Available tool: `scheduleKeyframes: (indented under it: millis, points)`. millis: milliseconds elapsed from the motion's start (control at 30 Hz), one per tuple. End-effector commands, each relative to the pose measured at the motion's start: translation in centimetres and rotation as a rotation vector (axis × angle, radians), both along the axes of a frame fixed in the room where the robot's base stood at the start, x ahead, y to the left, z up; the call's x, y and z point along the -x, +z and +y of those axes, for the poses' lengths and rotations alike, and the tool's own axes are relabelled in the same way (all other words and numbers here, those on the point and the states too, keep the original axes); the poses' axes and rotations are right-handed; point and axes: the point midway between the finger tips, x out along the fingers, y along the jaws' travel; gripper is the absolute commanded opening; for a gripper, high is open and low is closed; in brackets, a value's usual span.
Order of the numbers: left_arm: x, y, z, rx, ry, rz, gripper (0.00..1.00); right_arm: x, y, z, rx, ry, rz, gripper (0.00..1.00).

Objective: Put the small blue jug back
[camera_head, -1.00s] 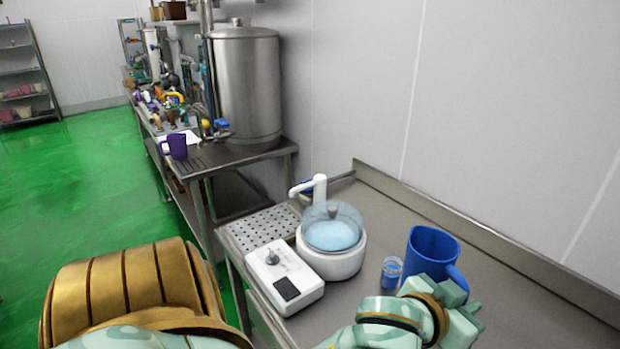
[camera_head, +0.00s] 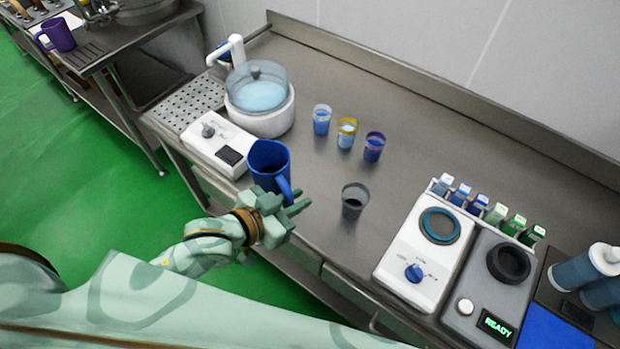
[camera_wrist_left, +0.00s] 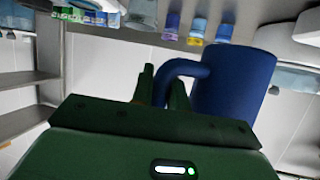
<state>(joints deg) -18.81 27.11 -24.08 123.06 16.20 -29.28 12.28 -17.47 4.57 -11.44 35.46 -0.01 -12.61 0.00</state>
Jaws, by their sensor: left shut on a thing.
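The small blue jug (camera_head: 268,158) is near the counter's front edge, just right of the white control box. It looks roughly upright. My left gripper (camera_head: 288,204) is shut on its handle, on the jug's near right side. In the left wrist view the jug (camera_wrist_left: 240,85) shows at right of centre, its handle running between the fingers of the gripper (camera_wrist_left: 165,90). I cannot tell whether the jug's base touches the counter. My right gripper is not in view.
A white bath with a clear lid (camera_head: 258,90) and the control box (camera_head: 218,143) stand left. A dark cup (camera_head: 354,201) stands right of the jug. Three small cups (camera_head: 346,133) stand behind. A white dial device (camera_head: 420,245) and vial rack (camera_head: 480,205) are farther right.

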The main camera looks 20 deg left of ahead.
Motion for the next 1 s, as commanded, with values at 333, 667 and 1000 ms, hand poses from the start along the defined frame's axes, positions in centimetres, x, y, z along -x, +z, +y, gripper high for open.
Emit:
scheduleKeyframes:
  millis: [333,667,1000]
  points:
    - [-8.4,-4.6,-1.5,0.000,0.003,-0.001,0.00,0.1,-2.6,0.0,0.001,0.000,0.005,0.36]
    - [-11.7,-8.6,-2.1,0.001,0.002,-0.002,0.00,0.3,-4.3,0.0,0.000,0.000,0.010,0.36]
    - [-12.3,-12.3,-2.2,0.002,0.003,-0.001,0.00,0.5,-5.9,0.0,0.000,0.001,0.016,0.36]
